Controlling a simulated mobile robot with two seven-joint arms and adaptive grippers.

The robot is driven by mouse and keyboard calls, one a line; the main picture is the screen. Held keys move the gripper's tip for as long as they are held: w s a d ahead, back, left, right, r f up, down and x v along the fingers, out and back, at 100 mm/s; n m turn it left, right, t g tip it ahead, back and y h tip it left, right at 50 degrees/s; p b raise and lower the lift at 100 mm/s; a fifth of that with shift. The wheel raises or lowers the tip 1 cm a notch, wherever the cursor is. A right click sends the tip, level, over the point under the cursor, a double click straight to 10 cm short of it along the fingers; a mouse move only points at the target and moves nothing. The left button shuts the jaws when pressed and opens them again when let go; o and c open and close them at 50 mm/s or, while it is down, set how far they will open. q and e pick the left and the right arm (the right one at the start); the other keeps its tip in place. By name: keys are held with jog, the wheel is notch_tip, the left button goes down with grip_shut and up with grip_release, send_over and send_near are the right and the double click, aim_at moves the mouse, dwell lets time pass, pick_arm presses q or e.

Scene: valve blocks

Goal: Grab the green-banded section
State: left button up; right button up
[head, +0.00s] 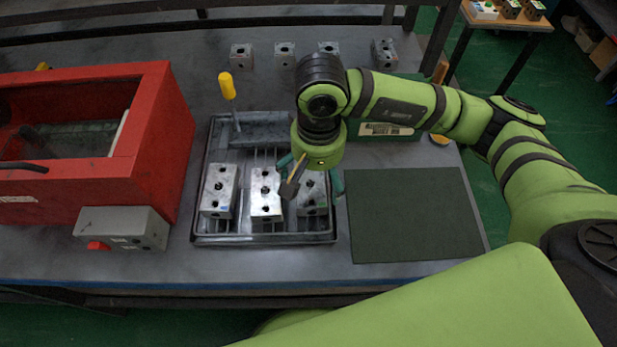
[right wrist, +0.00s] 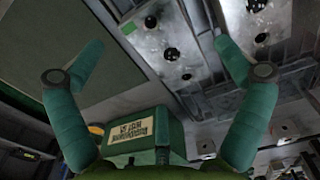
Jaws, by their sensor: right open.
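Three metal valve blocks stand in a dark tray (head: 198,226). The right block (head: 314,206) is partly hidden by my right gripper. It carries a small green mark, which also shows on the near block in the right wrist view (right wrist: 165,45). The middle block (head: 265,193) and the left block (head: 218,190), with a bluish mark, stand beside it. My right gripper (head: 312,174) is open above the right block, its fingers apart to either side. In the right wrist view the gripper (right wrist: 158,45) holds nothing. My left gripper is not in view.
Several more blocks stand along the back, one at the back left (head: 241,56). A red machine (head: 160,120) flanks the tray on the left.

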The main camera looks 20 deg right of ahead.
aim_at(316, 183)
notch_tip(316, 183, down, 4)
jog(key=shift+w+d+r+p, duration=0.1)
jog(key=shift+w+r+p, duration=0.05)
jog(key=shift+p, duration=0.4)
jog(key=shift+w+f, duration=0.1)
jog(key=shift+f, duration=0.15)
jog(key=shift+c, duration=1.2)
jog(key=c, duration=1.3)
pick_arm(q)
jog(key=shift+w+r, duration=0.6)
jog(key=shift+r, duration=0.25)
pick_arm(e)
jog(key=shift+o, duration=0.2)
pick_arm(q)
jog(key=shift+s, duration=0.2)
